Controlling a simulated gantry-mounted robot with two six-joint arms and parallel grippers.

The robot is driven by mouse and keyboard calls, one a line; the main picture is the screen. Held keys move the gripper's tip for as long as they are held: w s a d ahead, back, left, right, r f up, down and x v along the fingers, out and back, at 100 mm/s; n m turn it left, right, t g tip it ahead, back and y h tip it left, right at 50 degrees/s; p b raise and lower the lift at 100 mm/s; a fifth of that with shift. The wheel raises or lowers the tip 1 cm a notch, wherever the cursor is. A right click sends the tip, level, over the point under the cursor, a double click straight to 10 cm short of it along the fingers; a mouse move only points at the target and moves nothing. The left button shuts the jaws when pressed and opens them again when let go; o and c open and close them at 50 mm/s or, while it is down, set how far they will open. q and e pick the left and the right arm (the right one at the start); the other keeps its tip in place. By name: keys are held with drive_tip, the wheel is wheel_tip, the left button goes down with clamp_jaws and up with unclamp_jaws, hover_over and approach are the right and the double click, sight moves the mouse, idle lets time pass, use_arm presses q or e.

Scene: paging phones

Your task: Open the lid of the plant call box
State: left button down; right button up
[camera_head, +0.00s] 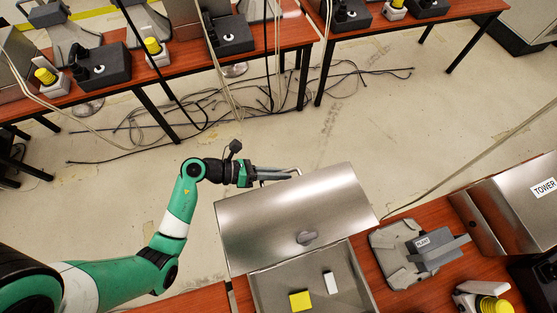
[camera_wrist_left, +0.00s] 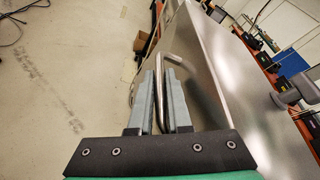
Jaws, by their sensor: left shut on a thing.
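The metal call box (camera_head: 264,292) stands open on the red-brown bench, its inside showing. Its brushed-steel lid (camera_head: 270,220) is swung up and tilted back, away from the box front. My left gripper (camera_head: 276,173) is at the lid's far edge, shut on the thin bent-wire lid handle (camera_head: 294,171). In the left wrist view the handle (camera_wrist_left: 164,62) passes between the two grey fingers (camera_wrist_left: 160,95), with the lid (camera_wrist_left: 208,75) beside them. A small label that seems to read PLANT is on a grey device (camera_head: 432,249) right of the box. My right gripper is not in view.
A yellow block (camera_head: 300,300) and a white block (camera_head: 331,282) lie in the box. A second box marked TOWER (camera_head: 520,195) stands at right. Benches with phones (camera_head: 100,66) line the back; cables (camera_head: 210,105) lie on the floor.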

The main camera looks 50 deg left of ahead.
use_arm(q)
drive_tip(key=c, duration=1.2)
unclamp_jaws()
drive_tip(key=shift+o, duration=0.2)
drive_tip(key=v, duration=1.1)
drive_tip(key=shift+s+a, duration=0.2)
drive_tip(key=shift+s, duration=0.05)
drive_tip(key=shift+d+r, duration=0.1)
